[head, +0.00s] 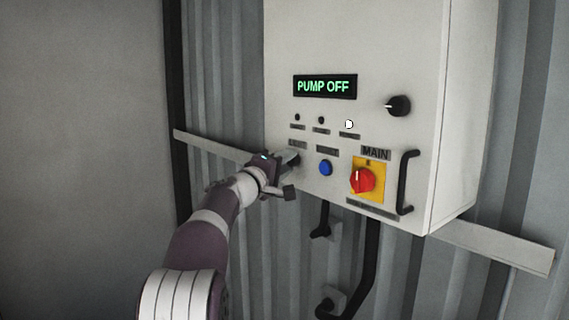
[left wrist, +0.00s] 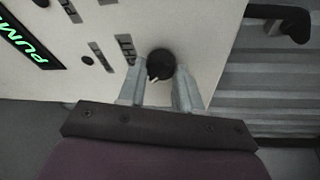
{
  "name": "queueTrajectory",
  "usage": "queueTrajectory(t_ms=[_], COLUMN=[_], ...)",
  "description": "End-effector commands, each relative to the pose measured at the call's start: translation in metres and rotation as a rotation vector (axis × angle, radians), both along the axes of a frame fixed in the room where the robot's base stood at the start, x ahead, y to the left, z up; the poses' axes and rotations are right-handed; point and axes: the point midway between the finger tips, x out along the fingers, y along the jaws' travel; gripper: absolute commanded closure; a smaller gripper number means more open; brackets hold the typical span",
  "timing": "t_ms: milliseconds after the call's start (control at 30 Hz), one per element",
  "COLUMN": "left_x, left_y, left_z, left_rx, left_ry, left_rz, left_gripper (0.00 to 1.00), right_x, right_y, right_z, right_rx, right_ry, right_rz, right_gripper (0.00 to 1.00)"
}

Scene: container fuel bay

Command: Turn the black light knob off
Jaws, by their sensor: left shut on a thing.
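The black light knob (left wrist: 161,63) sits on the white panel beside a label that reads as LIGHT in the left wrist view. Its white pointer mark shows at its lower left edge in that view. My left gripper (left wrist: 160,72) has one finger on each side of the knob and is shut on it. In the head view my left gripper (head: 291,160) is at the panel's lower left and mostly hides the knob. My right gripper is not in view.
The control box (head: 380,50) carries a display (head: 325,86) reading PUMP OFF, another black knob (head: 399,105), a blue button (head: 325,168) and a red MAIN switch (head: 362,181). A black handle (head: 405,182) stands out at the right. Black cables (head: 368,262) hang below.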

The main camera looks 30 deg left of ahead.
Motion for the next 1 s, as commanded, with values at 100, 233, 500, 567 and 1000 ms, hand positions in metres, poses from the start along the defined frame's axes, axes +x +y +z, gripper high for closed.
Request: queueTrajectory(t_ms=[100, 233, 500, 567, 1000], left_x=[0.000, -0.001, -0.001, -0.001, -0.001], left_y=[-0.001, -0.001, -0.002, -0.002, -0.001], left_z=[0.006, 0.008, 0.012, 0.012, 0.011], left_rx=[-0.096, -0.209, -0.433, -0.477, -0.682], left_ry=[0.039, 0.086, 0.177, 0.195, 0.277], left_rz=[-0.002, -0.001, -0.002, -0.002, -0.002], left_gripper=[0.96, 0.96, 0.96, 0.96, 0.96], right_x=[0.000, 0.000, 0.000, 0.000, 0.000], right_y=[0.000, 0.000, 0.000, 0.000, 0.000], right_z=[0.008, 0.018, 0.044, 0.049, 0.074], right_rx=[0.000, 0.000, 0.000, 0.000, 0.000], right_ry=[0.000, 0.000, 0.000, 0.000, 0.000], right_rz=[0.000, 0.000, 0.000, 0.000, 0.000], right_gripper=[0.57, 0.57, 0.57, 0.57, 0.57])
